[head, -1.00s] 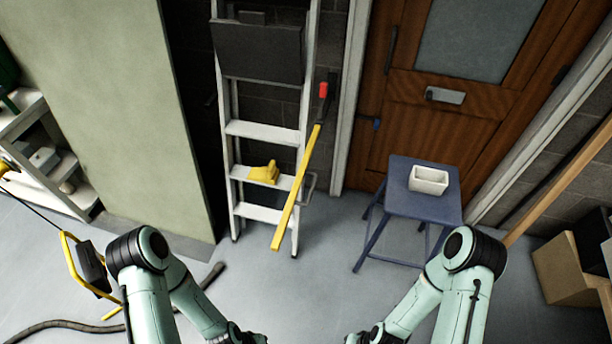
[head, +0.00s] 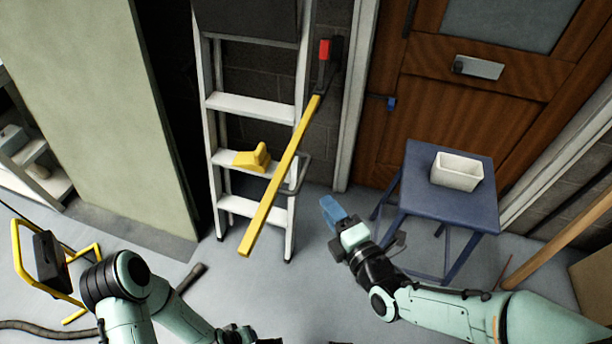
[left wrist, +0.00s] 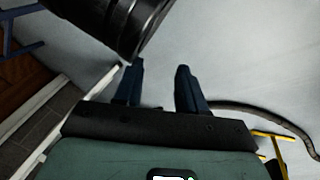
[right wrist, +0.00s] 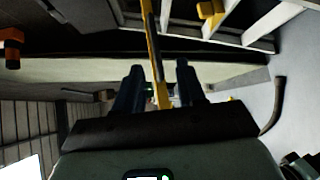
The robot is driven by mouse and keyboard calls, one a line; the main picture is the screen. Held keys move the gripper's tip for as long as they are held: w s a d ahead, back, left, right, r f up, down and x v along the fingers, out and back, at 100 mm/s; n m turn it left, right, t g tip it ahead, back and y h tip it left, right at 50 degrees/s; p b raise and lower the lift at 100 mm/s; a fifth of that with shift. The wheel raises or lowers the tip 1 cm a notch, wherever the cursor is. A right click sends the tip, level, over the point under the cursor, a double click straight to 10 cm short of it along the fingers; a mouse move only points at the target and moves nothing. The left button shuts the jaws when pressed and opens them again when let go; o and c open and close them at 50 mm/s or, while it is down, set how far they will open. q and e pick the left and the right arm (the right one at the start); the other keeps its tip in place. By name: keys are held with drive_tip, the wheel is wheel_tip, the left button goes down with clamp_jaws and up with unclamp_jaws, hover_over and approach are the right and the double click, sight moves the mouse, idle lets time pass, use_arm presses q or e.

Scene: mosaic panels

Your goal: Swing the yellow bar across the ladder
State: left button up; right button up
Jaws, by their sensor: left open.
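The yellow bar (head: 280,182) slants down and left in front of the ladder's right rail, from a dark wall mount with a red part (head: 324,50). The white ladder (head: 255,106) stands upright against the wall. A yellow bracket (head: 252,158) sits on one of its steps. My right gripper (head: 333,210) is open and empty, right of the bar and apart from it. In the right wrist view the bar (right wrist: 153,45) lines up between the open fingers (right wrist: 160,85). My left gripper (left wrist: 158,82) is open and empty, low at the head view's bottom edge.
A blue stool (head: 425,192) with a white box (head: 457,171) on it stands close to the right of my right gripper. A wooden door (head: 470,105) is behind it. A yellow frame (head: 20,262) and a hose (head: 50,327) lie left. The floor before the ladder is clear.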

sight(303, 171)
use_arm(q)
drive_tip(key=shift+g, duration=0.8)
drive_tip(key=s+f, duration=0.1)
drive_tip(key=s+f+b, duration=0.1)
drive_tip(key=s+f, duration=0.1)
drive_tip(key=shift+s+a+f+b, duration=0.25)
drive_tip(key=shift+s+a+b, duration=0.05)
drive_tip(key=shift+s+b, duration=0.1)
use_arm(e)
drive_tip(key=shift+n, duration=0.3)
drive_tip(key=x, duration=0.9)
drive_tip(key=r+x, duration=0.1)
drive_tip(key=x, duration=0.3)
drive_tip(key=shift+w+a+f, duration=0.1)
drive_tip(key=shift+w+a, duration=0.05)
drive_tip(key=shift+a, duration=0.05)
clamp_jaws()
